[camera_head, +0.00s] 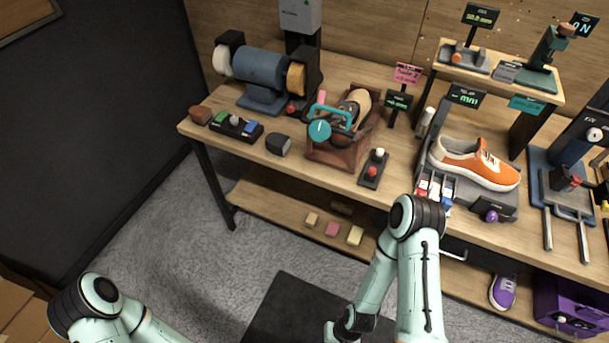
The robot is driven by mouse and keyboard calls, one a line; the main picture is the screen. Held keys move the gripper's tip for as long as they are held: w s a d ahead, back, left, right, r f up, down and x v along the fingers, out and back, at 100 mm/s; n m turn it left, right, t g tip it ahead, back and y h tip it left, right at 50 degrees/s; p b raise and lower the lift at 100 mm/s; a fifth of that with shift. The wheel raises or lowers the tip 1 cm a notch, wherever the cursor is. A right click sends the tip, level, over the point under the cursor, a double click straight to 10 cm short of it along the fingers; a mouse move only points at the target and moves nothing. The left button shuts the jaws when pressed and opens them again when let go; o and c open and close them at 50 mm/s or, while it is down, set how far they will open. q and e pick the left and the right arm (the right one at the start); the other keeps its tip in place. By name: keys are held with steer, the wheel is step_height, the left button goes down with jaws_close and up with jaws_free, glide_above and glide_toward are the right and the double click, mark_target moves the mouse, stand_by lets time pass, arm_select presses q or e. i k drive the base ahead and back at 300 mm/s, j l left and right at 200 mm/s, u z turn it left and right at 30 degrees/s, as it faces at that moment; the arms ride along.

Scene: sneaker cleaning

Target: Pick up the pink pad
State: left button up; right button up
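A small pink pad (332,229) lies on the low wooden shelf (268,203) under the workbench. It sits between a tan pad (311,219) on its left and a pale yellow pad (355,236) on its right, with gaps between them. My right arm comes up from the bottom, bends at the elbow over the bench's front edge and runs back down to the bottom edge; its gripper is not in view. My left arm shows only at the lower left, and its gripper is not in view.
The workbench (290,150) above the shelf holds a bench grinder (262,70), a brown tool caddy (338,150) and an orange sneaker (475,163). A purple shoe (503,290) and a purple box (572,305) are at lower right. Grey carpet in front of the shelf is open beside a dark mat (290,312).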

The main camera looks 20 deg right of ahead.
mark_target(332, 230)
steer(key=z, duration=1.25)
